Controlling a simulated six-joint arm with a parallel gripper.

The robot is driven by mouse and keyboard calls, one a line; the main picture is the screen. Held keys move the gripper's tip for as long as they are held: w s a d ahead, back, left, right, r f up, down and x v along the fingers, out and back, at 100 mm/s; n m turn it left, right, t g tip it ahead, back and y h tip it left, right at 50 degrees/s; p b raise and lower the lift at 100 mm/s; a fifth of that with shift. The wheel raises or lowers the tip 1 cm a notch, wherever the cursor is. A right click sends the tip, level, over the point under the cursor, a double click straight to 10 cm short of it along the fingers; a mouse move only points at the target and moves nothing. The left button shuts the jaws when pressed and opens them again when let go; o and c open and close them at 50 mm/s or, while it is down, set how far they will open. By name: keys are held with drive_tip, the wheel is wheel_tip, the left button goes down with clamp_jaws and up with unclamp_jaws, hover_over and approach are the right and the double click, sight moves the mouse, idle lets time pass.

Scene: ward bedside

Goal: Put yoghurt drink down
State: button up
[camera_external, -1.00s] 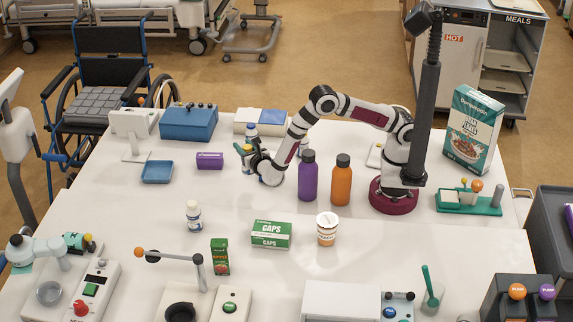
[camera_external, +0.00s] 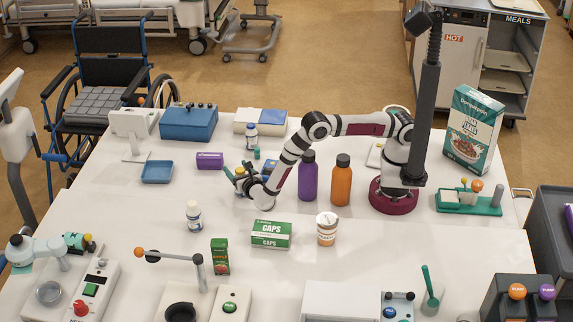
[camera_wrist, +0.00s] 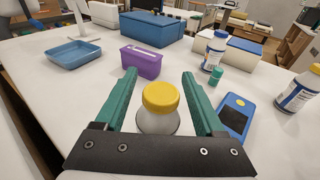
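The yoghurt drink is probably the pale bottle with the yellow cap (camera_wrist: 160,108) in the wrist view; no label on it is readable. It stands upright between the fingers of my gripper (camera_wrist: 160,78), with a visible gap on each side. My gripper is open around the bottle. In the external view my gripper (camera_external: 234,174) is low over the table, left of the purple bottle, and the yellow cap (camera_external: 240,171) shows at its fingers. My wrist and fingers hide most of the bottle there, and its base is hidden in both views.
A purple box (camera_external: 210,160) and blue tray (camera_external: 157,172) lie behind left. A blue device (camera_wrist: 235,117) and white bottle (camera_wrist: 214,50) are to the right in the wrist view. A small white bottle (camera_external: 194,216) and caps box (camera_external: 271,235) stand nearer the external camera.

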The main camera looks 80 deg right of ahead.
drive_tip(key=shift+r, duration=0.15)
drive_tip(key=v, duration=1.2)
drive_tip(key=s+d+r+m+g+y, duration=0.4)
drive_tip(key=s+d+r+m+g, duration=0.75)
drive_tip(key=s+d+m, duration=0.35)
drive_tip(key=s+a+r+m+t+y, duration=0.1)
drive_tip(key=s+a+m+y, duration=0.2)
drive_tip(key=s+m+y, duration=0.2)
drive_tip(key=s+a+r+m+t+y, duration=0.1)
drive_tip(key=s+a+m+y, duration=0.3)
drive_tip(key=s+m, duration=0.6)
drive_tip(key=s+y, duration=0.2)
drive_tip(key=s, duration=0.1)
drive_tip(key=shift+m, duration=0.3)
